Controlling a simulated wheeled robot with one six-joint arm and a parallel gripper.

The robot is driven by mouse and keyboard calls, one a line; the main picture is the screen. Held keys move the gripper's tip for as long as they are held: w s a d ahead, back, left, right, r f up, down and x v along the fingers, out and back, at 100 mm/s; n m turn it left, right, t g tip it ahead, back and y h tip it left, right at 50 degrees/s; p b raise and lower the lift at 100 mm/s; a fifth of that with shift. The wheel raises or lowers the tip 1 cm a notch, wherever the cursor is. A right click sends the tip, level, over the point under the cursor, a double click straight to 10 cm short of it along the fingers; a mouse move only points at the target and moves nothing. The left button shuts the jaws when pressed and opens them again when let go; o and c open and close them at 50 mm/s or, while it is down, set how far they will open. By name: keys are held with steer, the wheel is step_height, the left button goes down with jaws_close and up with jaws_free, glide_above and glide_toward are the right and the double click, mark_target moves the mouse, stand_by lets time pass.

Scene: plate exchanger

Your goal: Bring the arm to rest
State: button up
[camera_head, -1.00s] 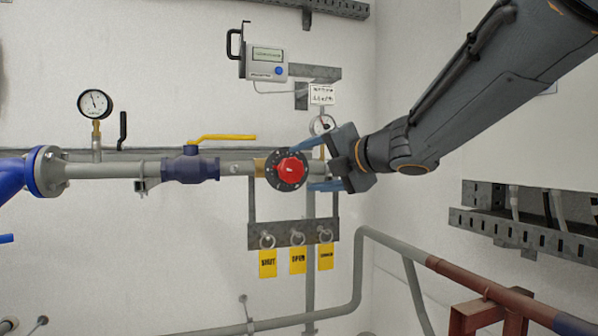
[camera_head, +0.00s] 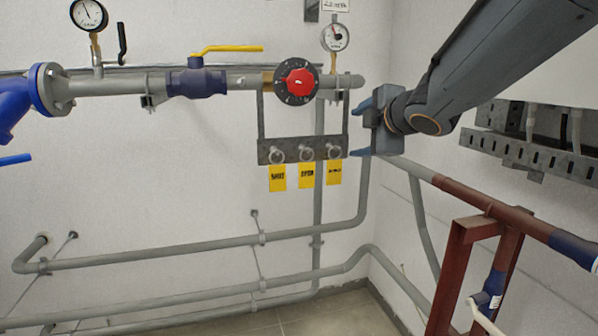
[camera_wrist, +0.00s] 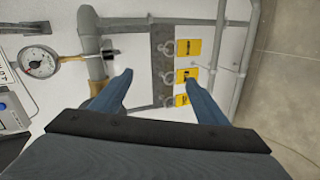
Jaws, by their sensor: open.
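My gripper (camera_head: 362,128) is at the right of the pipe end in the head view, with its two blue fingers spread and nothing between them. It is apart from the red knob (camera_head: 299,82) on its black dial, which sits on the grey pipe to the left. In the wrist view my gripper (camera_wrist: 158,92) shows open fingers in front of the tag rail (camera_wrist: 163,60). Yellow tags (camera_wrist: 188,47) hang from rings on that rail. My arm reaches in from the upper right.
A blue valve (camera_head: 197,80) with a yellow lever (camera_head: 228,48) sits left on the pipe. Gauges (camera_head: 335,37) stand above it. A red-brown stand (camera_head: 459,265) and a slotted cable tray (camera_head: 530,160) are at the right. Lower pipes (camera_head: 170,252) run along the wall.

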steer(key=s+d+f+m+g+h, duration=0.2)
steer(key=s+d+f+m+g, duration=0.25)
steer(key=f, duration=0.55)
steer(key=s+d+f+m+g+h, duration=0.25)
steer(key=s+f+m, duration=0.4)
steer(key=f, duration=0.35)
steer(key=s+a+f+m+g, duration=0.1)
steer(key=s+f+m+g, duration=0.2)
steer(key=s+f, duration=0.3)
steer(key=s+a+f+m+g+y, duration=0.1)
steer(key=s+f+m+g, duration=0.2)
steer(key=s, duration=0.9)
step_height(320, 180, down, 3)
steer(key=shift+r+m, duration=0.15)
steer(key=shift+m, duration=0.85)
